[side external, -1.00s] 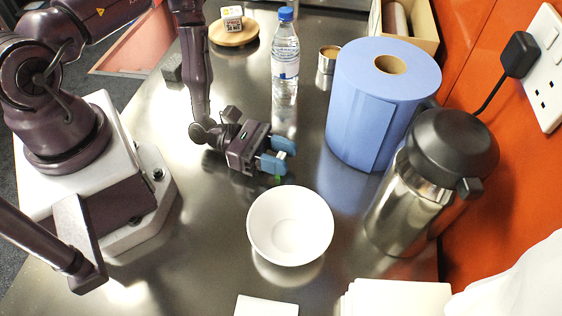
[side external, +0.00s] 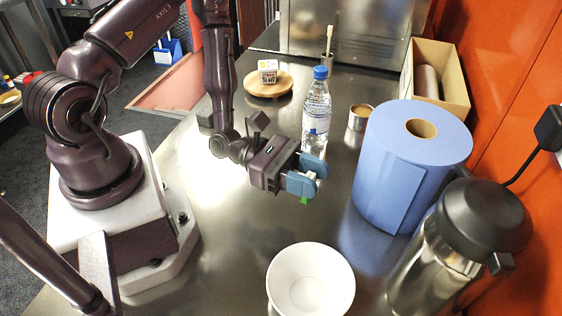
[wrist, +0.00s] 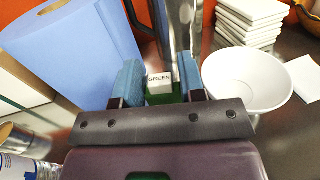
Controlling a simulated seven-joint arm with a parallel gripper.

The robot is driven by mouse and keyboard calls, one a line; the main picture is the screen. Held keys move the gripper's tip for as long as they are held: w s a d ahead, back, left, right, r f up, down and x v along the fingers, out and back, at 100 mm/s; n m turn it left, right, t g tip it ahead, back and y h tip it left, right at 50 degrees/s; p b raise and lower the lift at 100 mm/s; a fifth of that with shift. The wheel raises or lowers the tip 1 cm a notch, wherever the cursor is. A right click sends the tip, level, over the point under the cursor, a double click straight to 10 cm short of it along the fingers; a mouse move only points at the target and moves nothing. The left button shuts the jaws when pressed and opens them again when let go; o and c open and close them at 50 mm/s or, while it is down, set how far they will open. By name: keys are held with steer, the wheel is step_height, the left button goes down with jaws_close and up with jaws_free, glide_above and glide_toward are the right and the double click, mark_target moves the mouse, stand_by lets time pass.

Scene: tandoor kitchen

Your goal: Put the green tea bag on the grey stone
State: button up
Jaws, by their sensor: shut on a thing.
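My gripper (side external: 304,180) is shut on the green tea bag (side external: 304,200), and only a small green piece shows below the blue fingertips in the side view. In the wrist view, my gripper (wrist: 160,85) has the tea bag between its two blue fingers, with a white tag (wrist: 159,83) reading GREEN and green (wrist: 165,98) below it. The tea bag is held above the steel counter. A dark grey block, seemingly the grey stone (side external: 204,112), stands at the counter's left side, partly hidden by my arm.
A white bowl (side external: 311,284) stands in front of my gripper, and a water bottle (side external: 317,115) behind it. A blue paper roll (side external: 400,175) and a steel flask (side external: 432,262) stand right. A round wooden board (side external: 268,88) is farther back. The counter left of my gripper is clear.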

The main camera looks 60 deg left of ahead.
steer(key=s+d+m+g+h, duration=0.2)
steer(key=s+m+g, duration=0.85)
steer(key=g, duration=0.45)
steer(key=s+a+f+m+g+y, duration=0.2)
steer(key=s+a+m+g+y, duration=0.6)
steer(key=a+m+g+y, duration=0.3)
steer(key=w+a+r+m+t+y, duration=0.2)
steer(key=a+r+m+y, duration=0.35)
steer(key=a+y, duration=0.45)
steer(key=w+a+r+m+t+y, duration=0.15)
steer(key=a+r+m+y, duration=0.25)
steer(key=a+m+y, duration=0.65)
steer(key=n+h, duration=0.2)
steer(key=n, duration=0.2)
glide_above(209, 107)
steer(key=d, duration=0.1)
steer(key=f, duration=0.5)
steer(key=s+f, duration=0.1)
steer(key=f, duration=0.2)
steer(key=shift+d+f, duration=0.1)
steer(key=shift+f, duration=0.15)
steer(key=shift+w+a+f, duration=0.25)
steer(key=shift+w+f, duration=0.05)
steer(key=shift+f, duration=0.15)
steer(key=shift+w+a+f, duration=0.1)
steer(key=shift+f, duration=0.8)
steer(key=shift+w+a+f, duration=0.1)
steer(key=shift+f, duration=0.8)
steer(key=shift+f, duration=0.1)
